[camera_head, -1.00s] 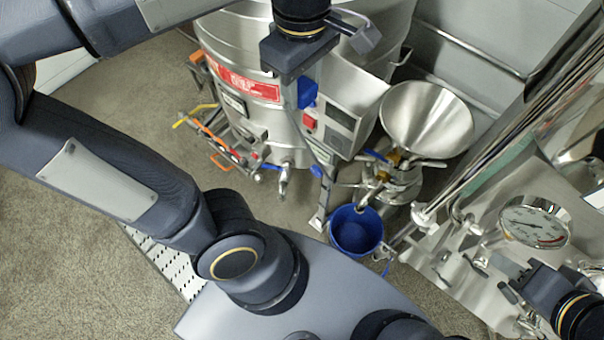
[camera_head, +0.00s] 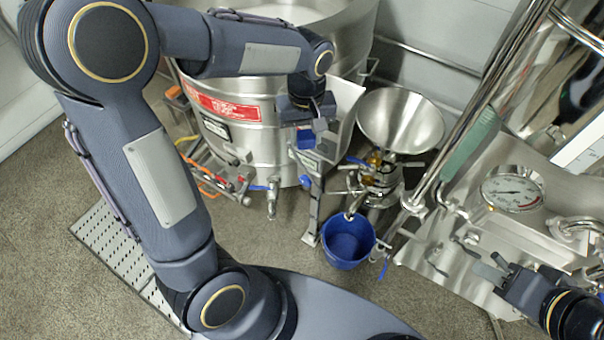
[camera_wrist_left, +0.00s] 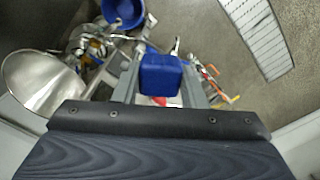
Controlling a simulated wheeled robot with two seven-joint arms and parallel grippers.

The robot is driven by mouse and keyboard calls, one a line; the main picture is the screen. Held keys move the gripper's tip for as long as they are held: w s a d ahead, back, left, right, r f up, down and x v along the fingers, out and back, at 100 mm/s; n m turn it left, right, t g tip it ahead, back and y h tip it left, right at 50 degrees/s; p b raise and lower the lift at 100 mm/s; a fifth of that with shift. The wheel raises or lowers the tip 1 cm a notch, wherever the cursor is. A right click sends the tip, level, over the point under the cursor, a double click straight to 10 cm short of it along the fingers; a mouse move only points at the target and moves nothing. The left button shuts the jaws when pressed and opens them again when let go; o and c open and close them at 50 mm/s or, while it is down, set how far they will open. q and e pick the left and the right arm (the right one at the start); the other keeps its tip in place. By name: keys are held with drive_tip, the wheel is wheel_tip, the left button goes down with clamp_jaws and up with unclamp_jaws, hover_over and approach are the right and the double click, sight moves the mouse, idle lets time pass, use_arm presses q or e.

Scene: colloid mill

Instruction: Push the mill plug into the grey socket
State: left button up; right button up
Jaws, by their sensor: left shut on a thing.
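The mill plug (camera_head: 306,138) is a blue block at the tip of my left gripper (camera_head: 312,148), in front of the steel tank. In the left wrist view the plug (camera_wrist_left: 160,75) sits between the two grey fingers of my left gripper (camera_wrist_left: 158,66), which are shut on it. Something red shows just below the plug there. I cannot make out the grey socket; the mill's control box is mostly hidden behind my left gripper and forearm. My right gripper (camera_head: 488,268) is at the lower right, empty, with its fingers apart.
The steel funnel (camera_head: 402,122) stands close right of my left gripper. A blue bucket (camera_head: 348,244) is below it on the floor. The tank (camera_head: 240,115) with valves and pipes is behind. A machine with a round gauge (camera_head: 512,192) fills the right side.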

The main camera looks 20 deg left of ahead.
use_arm(q)
drive_tip(key=w+a+f+m, duration=0.1)
drive_tip(key=w+f+m, duration=0.2)
drive_tip(key=f, duration=0.9)
drive_tip(key=m, duration=0.3)
drive_tip(key=shift+f+m, duration=0.3)
drive_tip(key=shift+w+a, duration=0.1)
